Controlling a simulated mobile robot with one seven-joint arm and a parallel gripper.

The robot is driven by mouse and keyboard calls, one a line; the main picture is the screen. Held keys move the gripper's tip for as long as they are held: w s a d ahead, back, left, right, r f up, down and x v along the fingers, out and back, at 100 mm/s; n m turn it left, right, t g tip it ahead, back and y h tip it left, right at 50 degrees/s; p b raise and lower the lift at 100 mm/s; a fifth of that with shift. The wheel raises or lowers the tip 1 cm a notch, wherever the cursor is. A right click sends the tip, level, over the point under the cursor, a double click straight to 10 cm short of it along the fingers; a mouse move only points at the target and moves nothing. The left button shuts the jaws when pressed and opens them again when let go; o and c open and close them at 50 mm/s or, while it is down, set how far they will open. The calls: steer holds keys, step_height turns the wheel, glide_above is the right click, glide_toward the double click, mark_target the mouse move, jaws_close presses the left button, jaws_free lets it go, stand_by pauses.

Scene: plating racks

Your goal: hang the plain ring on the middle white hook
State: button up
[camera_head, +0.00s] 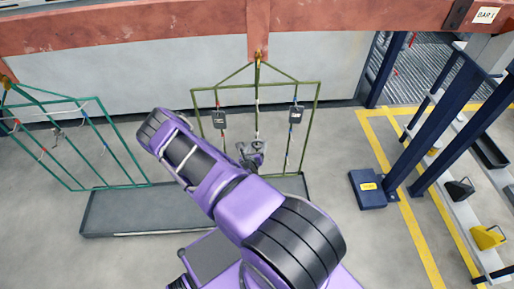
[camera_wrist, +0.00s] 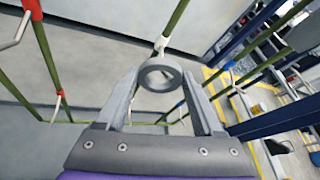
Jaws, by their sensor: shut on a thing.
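The plain grey ring (camera_wrist: 160,88) is between my fingertips in the wrist view, its hole facing the camera. My gripper (camera_wrist: 162,77) is shut on it. In the head view my gripper (camera_head: 252,153) is at the lower middle of the olive green rack (camera_head: 319,100). The middle white hook (camera_wrist: 160,44) shows just above the ring's upper rim in the wrist view; its lower part is hidden behind the ring. I cannot tell whether ring and hook touch. In the head view the middle rod (camera_head: 257,95) comes down to my gripper.
Grey plates hang on the rack's left (camera_head: 219,118) and right (camera_head: 296,115) rods, beside my arm's path. A teal rack (camera_head: 103,135) hangs at the left. A grey tray (camera_head: 110,212) lies below. Dark blue posts (camera_head: 440,130) stand right, past open floor.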

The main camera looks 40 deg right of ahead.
steer(key=shift+w+f, duration=0.15)
steer(key=shift+f, duration=0.15)
stand_by(0.7)
steer(key=o, duration=1.6)
steer(key=shift+c, duration=0.2)
steer(key=p+v, duration=0.1)
steer(key=v, duration=1.6)
steer(key=shift+p, duration=0.4)
steer(key=shift+a+r, duration=0.1)
